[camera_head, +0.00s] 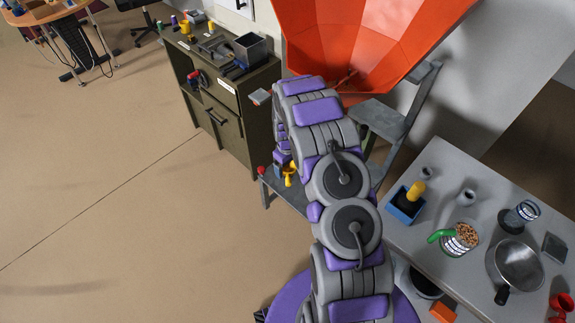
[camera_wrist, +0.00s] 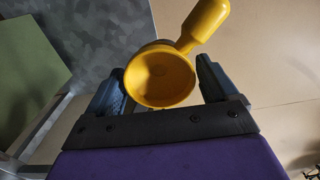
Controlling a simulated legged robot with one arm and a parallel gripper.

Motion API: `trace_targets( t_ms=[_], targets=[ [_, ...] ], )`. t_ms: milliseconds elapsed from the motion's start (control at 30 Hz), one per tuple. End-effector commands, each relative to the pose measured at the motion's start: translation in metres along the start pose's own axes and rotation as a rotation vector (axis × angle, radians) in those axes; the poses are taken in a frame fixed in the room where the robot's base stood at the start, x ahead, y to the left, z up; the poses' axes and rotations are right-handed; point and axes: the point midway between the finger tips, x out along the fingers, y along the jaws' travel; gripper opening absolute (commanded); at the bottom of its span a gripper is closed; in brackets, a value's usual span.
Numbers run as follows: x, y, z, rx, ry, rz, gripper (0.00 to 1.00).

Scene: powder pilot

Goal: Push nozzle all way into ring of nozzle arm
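A yellow piece (camera_wrist: 160,78), which I take to be the nozzle, has a round hollow cup and a bulbous stem pointing up right in the wrist view. The cup sits between the two dark fingers of my gripper (camera_wrist: 160,88), which appear shut on its sides. In the head view the yellow nozzle (camera_head: 289,174) shows just below my gripper (camera_head: 285,166), beside the grey stand. I cannot make out the ring of the nozzle arm; my arm hides part of that area.
A large orange hopper (camera_head: 350,40) stands on a grey stand (camera_head: 385,117) behind my arm. A red knob (camera_head: 261,170) is at the stand's left end. A drawer cabinet (camera_head: 232,110) is at left, a cluttered grey table (camera_head: 420,245) at right.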

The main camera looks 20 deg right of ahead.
Motion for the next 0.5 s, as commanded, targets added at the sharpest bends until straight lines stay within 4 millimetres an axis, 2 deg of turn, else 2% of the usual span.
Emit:
trace_targets(
  t_ms=[33,133,500],
  targets=[
    [0.0,0.0,0.0,0.0,0.0,0.0,0.92],
    [0.0,0.0,0.0,0.0,0.0,0.0,1.0],
    [-0.0058,0.0002,-0.0003,0.0,0.001,0.0,1.0]
  ],
)
